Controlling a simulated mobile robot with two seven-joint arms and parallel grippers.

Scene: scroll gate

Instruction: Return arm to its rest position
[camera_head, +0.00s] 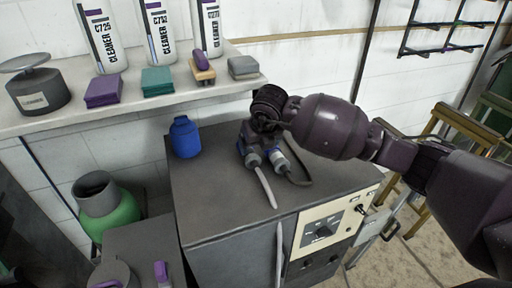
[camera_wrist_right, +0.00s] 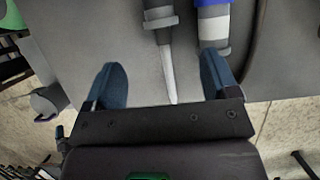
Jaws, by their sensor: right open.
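My right arm reaches in from the right in the head view. Its right gripper (camera_head: 256,143) is above the dark cabinet top, over two grey-and-white capped plugs or nozzles (camera_head: 279,160). In the right wrist view, the two blue-grey fingers of the right gripper (camera_wrist_right: 162,82) stand wide apart. A pale tapered tip (camera_wrist_right: 168,72) shows between them; I cannot tell its height relative to the fingers. A white-and-blue banded nozzle (camera_wrist_right: 214,25) is beyond the right finger. Nothing is clearly gripped. My left gripper does not show.
A blue bottle (camera_head: 185,137) stands on the cabinet top (camera_head: 215,205), left of the gripper. A shelf (camera_head: 140,109) behind carries cleaner bottles (camera_head: 160,33), sponges and a brush. A control panel (camera_head: 328,228) is on the cabinet front. Yellow trestles (camera_head: 468,125) stand at right.

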